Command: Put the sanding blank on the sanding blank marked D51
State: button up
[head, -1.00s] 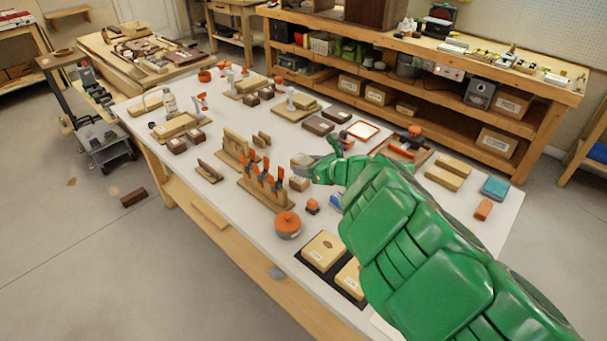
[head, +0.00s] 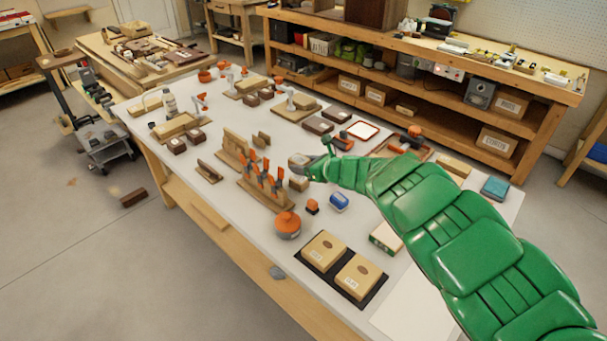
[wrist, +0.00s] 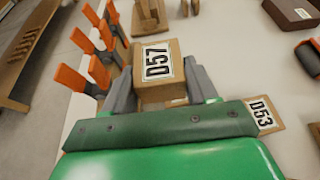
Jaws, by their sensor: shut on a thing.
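My gripper (wrist: 160,85) is shut on a light wooden block marked D57 (wrist: 157,70), with a grey finger on each side of it. In the head view my gripper (head: 302,163) is over the middle of the white bench, beside the orange clamps. Another wooden block, marked D53 (wrist: 264,113), shows partly behind my gripper in the wrist view. Two labelled wooden blocks, one at the left (head: 324,249) and one at the right (head: 359,274), lie on a dark mat near the front edge. Their labels are too small to read, so I cannot tell which block is D51.
A wooden stand with orange clamps (head: 264,185) is close to my gripper. An orange-topped round container (head: 287,224), a blue item (head: 339,202) and a small box (head: 386,238) stand around the mat. A white sheet (head: 410,305) lies at the front right.

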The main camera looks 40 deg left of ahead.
aim_at(303, 181)
jog(key=shift+w+a+f, duration=0.3)
jog(key=shift+w+f, duration=0.05)
jog(key=shift+f, duration=0.15)
jog(key=shift+w+a+f, duration=0.25)
jog(key=shift+a+f, duration=0.15)
jog(key=shift+f, duration=0.15)
jog(key=shift+f, duration=0.1)
jog(key=shift+w+a+f, duration=0.2)
jog(key=shift+a+f, duration=0.1)
jog(key=shift+d+f, duration=0.1)
jog(key=shift+f, duration=1.4)
jog(key=shift+f, duration=0.1)
jog(key=o, duration=1.1)
